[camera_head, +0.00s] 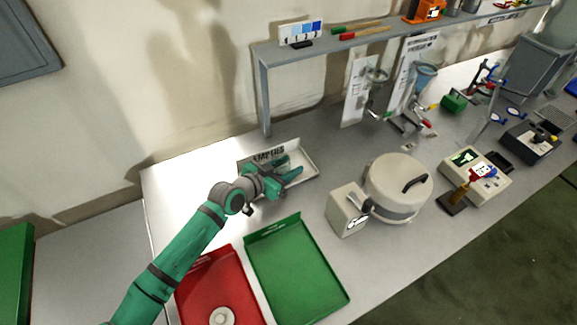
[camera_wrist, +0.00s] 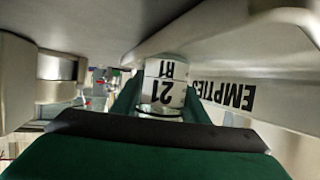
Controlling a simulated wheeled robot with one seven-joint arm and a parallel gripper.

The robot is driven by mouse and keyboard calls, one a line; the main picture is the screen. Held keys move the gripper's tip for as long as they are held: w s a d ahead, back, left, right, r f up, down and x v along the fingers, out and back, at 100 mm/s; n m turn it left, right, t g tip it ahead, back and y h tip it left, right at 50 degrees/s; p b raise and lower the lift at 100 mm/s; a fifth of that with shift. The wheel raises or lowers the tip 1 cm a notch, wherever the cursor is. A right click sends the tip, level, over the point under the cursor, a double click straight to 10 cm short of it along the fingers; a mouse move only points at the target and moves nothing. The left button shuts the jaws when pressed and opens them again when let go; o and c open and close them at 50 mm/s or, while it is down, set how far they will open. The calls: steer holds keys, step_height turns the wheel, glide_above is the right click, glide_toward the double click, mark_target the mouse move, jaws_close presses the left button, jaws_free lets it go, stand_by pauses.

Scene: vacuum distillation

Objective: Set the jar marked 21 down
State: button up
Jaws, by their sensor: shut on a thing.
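The jar marked 21 (camera_wrist: 163,85) has a white label with black print and clear glass at one end. My gripper (camera_wrist: 162,112) is shut on it, with a green finger on each side. In the head view my gripper (camera_head: 285,176) is over the white tray marked EMPTIES (camera_head: 312,163), near the back left of the bench. The arm and fingers hide the jar there. The wrist view is upside down and shows the EMPTIES sign (camera_wrist: 228,93) close beside the jar. I cannot tell whether the jar's base touches the tray.
A green tray (camera_head: 297,268) and a red tray (camera_head: 215,285) holding a white round piece lie in front. A round lidded machine (camera_head: 398,187) stands to the right. A shelf (camera_head: 345,48) runs along the wall behind; its left leg stands near the white tray.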

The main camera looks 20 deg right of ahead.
mark_target(276, 173)
steer(key=o, duration=1.2)
steer(key=shift+w+f, duration=0.1)
steer(key=shift+a, duration=0.1)
steer(key=v, duration=1.2)
